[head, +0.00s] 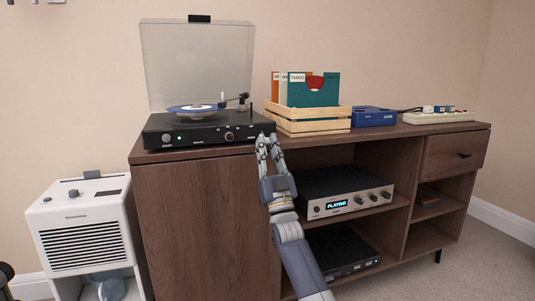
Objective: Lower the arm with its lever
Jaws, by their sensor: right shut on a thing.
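The black turntable (205,133) sits at the left end of the sideboard, its clear lid (197,60) up. A blue record (180,109) lies on its platter. The dark tonearm (236,98) reaches toward the record's right edge; I cannot tell whether its stylus touches. My right gripper (267,140) is at the turntable's front right corner, fingers pointing up. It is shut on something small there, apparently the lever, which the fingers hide. My left gripper is not in view.
A wooden crate of record sleeves (310,112) stands right of the turntable, then a blue box (374,117) and a pale panel with knobs (438,116). Below, an amplifier (345,194) reads "PLAYING". A white appliance (85,225) stands left of the sideboard (200,215).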

